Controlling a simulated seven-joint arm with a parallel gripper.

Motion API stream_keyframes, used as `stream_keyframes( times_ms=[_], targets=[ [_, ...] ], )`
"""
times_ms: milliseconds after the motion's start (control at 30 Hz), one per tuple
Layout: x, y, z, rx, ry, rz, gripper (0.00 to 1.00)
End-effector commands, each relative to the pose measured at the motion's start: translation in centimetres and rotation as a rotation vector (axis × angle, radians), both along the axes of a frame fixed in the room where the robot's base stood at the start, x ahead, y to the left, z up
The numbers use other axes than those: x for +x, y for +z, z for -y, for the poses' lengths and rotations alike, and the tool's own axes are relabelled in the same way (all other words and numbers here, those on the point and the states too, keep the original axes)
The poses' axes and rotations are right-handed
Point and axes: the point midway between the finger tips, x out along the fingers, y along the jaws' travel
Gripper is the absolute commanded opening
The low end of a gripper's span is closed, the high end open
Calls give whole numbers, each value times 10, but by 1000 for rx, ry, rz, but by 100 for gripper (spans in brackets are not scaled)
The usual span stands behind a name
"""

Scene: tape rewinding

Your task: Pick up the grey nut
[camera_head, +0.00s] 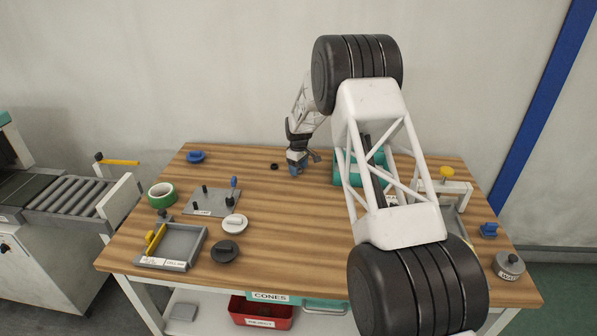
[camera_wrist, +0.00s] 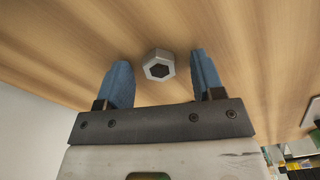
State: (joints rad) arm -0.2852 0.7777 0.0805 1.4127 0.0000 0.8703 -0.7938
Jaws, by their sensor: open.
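The grey nut (camera_wrist: 159,65) is a hexagonal piece with a dark hole, on the wooden table top. In the wrist view it is between and slightly beyond the blue fingertips of my gripper (camera_wrist: 162,70). The fingers are spread apart, with a gap on each side of the nut, and nothing is held. In the head view my gripper (camera_head: 297,165) is low over the back middle of the table (camera_head: 290,230). I cannot clearly pick out the nut there.
A grey plate with pegs (camera_head: 212,205), a green tape roll (camera_head: 161,195), a white disc (camera_head: 234,223) and a dark disc (camera_head: 225,251) are on the left. A teal bin (camera_head: 346,170) stands right. The middle front is clear.

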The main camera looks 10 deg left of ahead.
Motion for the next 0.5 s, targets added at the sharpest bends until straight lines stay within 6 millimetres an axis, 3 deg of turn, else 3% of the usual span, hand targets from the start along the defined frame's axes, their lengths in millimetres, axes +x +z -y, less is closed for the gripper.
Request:
stream_keyframes(
  times_ms=[400,500],
  targets=[
    [0,0,0,0,0,0,62],
    [0,0,0,0,0,0,48]
  ],
)
